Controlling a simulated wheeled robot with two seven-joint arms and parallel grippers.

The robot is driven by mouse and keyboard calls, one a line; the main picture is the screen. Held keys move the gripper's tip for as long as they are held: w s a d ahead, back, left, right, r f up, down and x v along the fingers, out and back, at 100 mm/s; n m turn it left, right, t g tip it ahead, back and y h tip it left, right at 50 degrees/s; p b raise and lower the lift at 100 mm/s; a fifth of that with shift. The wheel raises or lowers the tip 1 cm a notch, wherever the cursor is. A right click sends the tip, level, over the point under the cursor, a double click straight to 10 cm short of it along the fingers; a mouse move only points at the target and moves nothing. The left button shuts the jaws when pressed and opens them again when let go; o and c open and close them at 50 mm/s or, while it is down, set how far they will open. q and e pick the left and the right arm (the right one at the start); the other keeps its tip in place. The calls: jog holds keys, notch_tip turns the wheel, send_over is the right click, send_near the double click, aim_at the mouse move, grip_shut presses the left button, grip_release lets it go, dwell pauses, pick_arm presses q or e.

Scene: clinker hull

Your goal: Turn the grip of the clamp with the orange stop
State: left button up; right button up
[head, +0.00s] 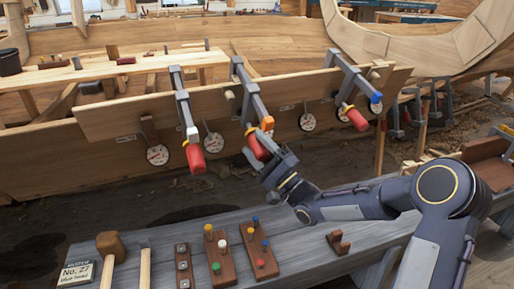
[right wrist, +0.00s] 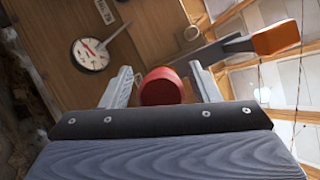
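The clamp with the orange stop (head: 267,122) is the middle one of three grey bar clamps on the plank. Its red grip (head: 256,146) hangs below the stop. My right gripper (head: 264,163) is at the lower end of this grip. In the right wrist view the round end of the red grip (right wrist: 161,87) lies between the two fingers (right wrist: 161,84), with a narrow gap on each side. The fingers are open. The orange stop also shows in that view (right wrist: 276,38), at the upper right. My left gripper is not in view.
A clamp with a white stop (head: 192,134) is to the left and one with a blue stop (head: 376,97) to the right, both with red grips. Round dials (head: 157,155) hang along the plank (head: 110,119). Below, the grey bench (head: 320,217) carries mallets and peg blocks.

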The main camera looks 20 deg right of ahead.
aim_at(266, 158)
jog(key=v, duration=0.7)
jog(key=shift+s+d+f, duration=0.15)
jog(key=shift+s+d, duration=0.05)
jog(key=shift+s, duration=0.15)
dwell(0.9)
